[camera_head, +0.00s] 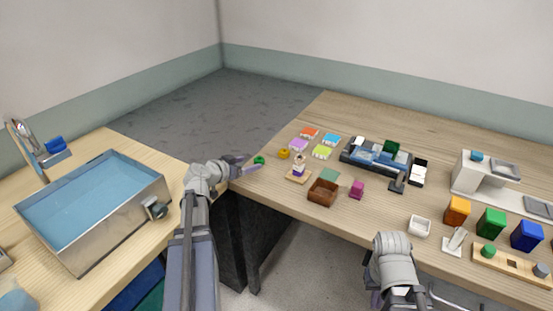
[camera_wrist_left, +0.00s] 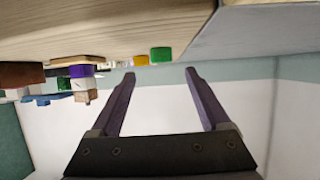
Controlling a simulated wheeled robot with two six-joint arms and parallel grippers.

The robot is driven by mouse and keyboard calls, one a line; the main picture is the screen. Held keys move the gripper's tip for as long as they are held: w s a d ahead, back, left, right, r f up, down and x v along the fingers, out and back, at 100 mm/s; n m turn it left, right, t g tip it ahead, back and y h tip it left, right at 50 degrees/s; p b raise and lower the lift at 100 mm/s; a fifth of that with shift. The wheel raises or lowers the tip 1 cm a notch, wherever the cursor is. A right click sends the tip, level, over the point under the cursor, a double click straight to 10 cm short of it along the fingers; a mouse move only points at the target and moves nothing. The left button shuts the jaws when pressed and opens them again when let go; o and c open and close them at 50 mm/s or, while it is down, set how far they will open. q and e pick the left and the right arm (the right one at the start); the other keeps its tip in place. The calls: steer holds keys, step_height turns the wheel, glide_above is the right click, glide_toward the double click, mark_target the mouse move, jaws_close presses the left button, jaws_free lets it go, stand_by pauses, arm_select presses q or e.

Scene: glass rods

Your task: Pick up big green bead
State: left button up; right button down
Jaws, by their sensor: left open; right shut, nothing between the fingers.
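The big green bead (camera_head: 259,160) sits on the near left edge of the right-hand table. My left gripper (camera_head: 250,168) is open, its purple fingers reaching in from the left close to the bead. In the left wrist view the green bead (camera_wrist_left: 161,54) appears in line with the gap between the open fingertips (camera_wrist_left: 160,73), slightly beyond them. Nothing is held, and I cannot tell whether a finger touches the bead. My right arm shows at the bottom right of the head view, but its fingers are not visible.
A yellow bead (camera_head: 283,154) sits just right of the green one. A small stand with stacked pieces (camera_head: 298,174), a brown box (camera_head: 322,193) and coloured squares (camera_head: 322,152) lie further right. A metal basin (camera_head: 105,235) stands on the left table. A gap separates the tables.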

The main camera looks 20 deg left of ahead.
mark_target(260, 158)
arm_select(q)
steer(key=shift+w, duration=0.15)
steer(key=shift+b+x, duration=1.5)
steer(key=shift+x, duration=2.35)
steer(key=shift+a+r, duration=0.1)
steer(key=shift+r, duration=0.05)
jaws_close()
